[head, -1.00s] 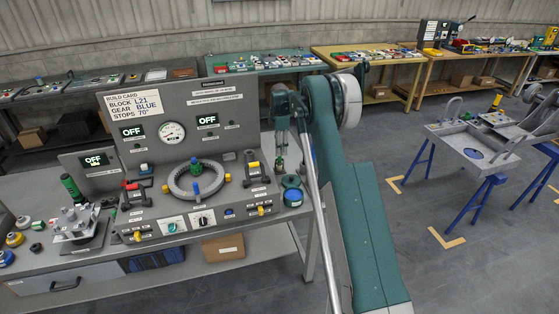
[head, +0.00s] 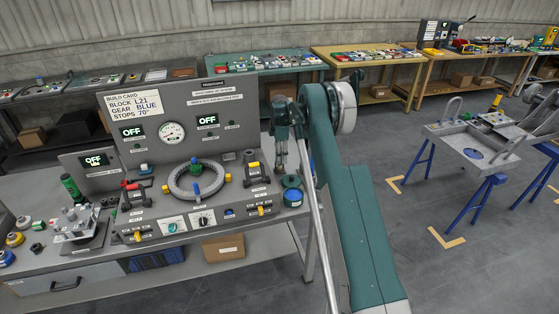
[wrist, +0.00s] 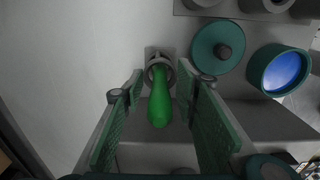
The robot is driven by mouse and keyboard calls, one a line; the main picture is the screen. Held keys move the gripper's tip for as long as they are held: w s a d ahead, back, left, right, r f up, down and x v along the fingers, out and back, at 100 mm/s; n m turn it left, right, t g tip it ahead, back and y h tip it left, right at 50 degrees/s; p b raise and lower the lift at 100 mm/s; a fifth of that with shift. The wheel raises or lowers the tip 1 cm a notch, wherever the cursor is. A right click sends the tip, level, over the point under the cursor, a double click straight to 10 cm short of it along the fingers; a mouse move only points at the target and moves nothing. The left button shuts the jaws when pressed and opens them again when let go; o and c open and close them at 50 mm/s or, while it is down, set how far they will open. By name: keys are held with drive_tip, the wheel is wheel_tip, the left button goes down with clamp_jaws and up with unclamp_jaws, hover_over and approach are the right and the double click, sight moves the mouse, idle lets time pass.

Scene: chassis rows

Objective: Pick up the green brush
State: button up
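The green brush (wrist: 160,100) shows in the wrist view as a smooth green handle. It rises from a small grey holder (wrist: 158,60) on the bench, and its lower end is hidden. My gripper (wrist: 158,92) is open, with one green-padded finger on each side of the handle and gaps between pads and handle. In the head view my gripper (head: 280,166) hangs over the right end of the grey bench, and I cannot make out the brush there.
Right of the brush stand a round teal lid (wrist: 218,47) and a teal jar with blue inside (wrist: 279,70). The grey control panel (head: 190,115) rises behind. A grey ring with yellow knobs (head: 182,192) lies left on the bench (head: 40,185).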

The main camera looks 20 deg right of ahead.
idle(0.4)
clamp_jaws()
drive_tip(key=shift+r, duration=0.1)
drive_tip(key=shift+r, duration=4.95)
